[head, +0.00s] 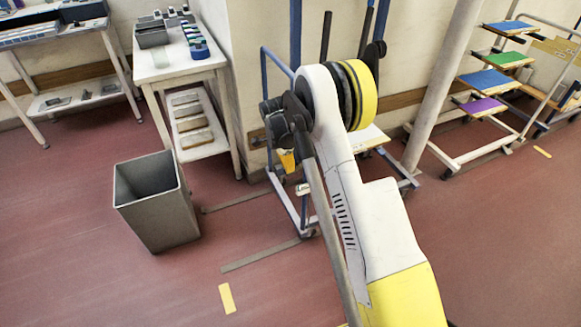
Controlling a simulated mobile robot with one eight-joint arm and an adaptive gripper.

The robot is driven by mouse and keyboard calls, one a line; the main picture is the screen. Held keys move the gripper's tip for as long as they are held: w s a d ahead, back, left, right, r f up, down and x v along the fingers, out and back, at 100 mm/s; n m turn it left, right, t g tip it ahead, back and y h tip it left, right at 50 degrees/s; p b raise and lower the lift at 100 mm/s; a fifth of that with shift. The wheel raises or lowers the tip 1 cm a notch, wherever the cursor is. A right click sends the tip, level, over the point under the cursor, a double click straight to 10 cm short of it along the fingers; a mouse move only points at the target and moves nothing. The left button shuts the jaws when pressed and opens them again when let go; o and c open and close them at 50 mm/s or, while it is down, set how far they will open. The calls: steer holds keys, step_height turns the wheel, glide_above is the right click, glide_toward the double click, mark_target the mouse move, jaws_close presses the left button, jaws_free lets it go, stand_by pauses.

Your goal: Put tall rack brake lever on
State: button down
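A tall rack with blue uprights and a pale wheeled base (287,203) stands by the wall, behind my arm in the head view. My white and yellow arm covers much of its middle and right side. Its casters show low down near the floor. No brake lever can be made out clearly; small parts near the casters are too small to tell. Dark grey parts at the far end of my arm, left of its black and yellow joint, may belong to my wrist or gripper. The fingertips cannot be made out, nor anything held.
A grey open bin (158,205) stands on the red floor left of the rack. A white table (180,68) with boxes is behind it. A pale pole (440,90) and a stepped rack with coloured shelves (485,80) are at right. The floor in front is clear.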

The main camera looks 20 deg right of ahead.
steer(key=shift+d+f+b, duration=0.15)
steer(key=shift+f+b, duration=0.15)
steer(key=shift+f, duration=0.6)
